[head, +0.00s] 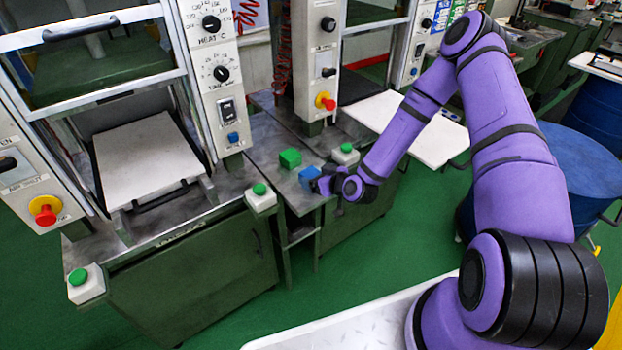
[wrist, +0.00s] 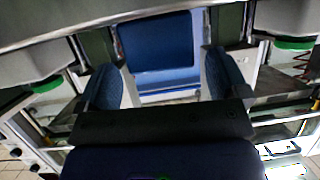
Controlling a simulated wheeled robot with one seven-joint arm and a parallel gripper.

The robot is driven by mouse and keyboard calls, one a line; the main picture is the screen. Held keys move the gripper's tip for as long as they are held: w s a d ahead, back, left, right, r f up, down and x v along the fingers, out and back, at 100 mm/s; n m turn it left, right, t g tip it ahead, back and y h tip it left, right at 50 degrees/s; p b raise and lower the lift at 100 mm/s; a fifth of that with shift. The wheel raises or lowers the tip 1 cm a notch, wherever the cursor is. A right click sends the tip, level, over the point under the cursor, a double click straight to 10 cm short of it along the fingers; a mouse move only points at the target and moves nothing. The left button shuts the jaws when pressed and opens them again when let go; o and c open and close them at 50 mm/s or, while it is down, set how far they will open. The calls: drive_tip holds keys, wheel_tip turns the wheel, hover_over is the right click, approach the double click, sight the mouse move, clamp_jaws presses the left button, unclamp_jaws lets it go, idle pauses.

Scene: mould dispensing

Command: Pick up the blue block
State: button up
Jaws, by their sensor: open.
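The blue block (head: 307,176) sits on the metal worktop between two presses in the head view, near the worktop's front edge. My gripper (head: 318,184) is right at the block, on its right side. In the wrist view the blue block (wrist: 158,45) fills the space ahead of and between the two fingers of my gripper (wrist: 163,70). The fingers are apart, one on each side, with visible gaps to the block at this angle. Whether either finger touches the block cannot be told.
A green block (head: 290,158) lies on the worktop just behind and left of the blue block. Button boxes with green tops stand close by on the left (head: 260,197) and right (head: 345,154). Presses flank the worktop, and a blue drum (head: 580,165) stands at the right.

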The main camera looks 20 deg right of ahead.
sight(312, 174)
drive_tip(key=shift+x, duration=1.65)
drive_tip(key=shift+a, duration=0.1)
drive_tip(key=c, duration=1.3)
drive_tip(key=shift+c, duration=0.9)
drive_tip(key=shift+r, duration=0.1)
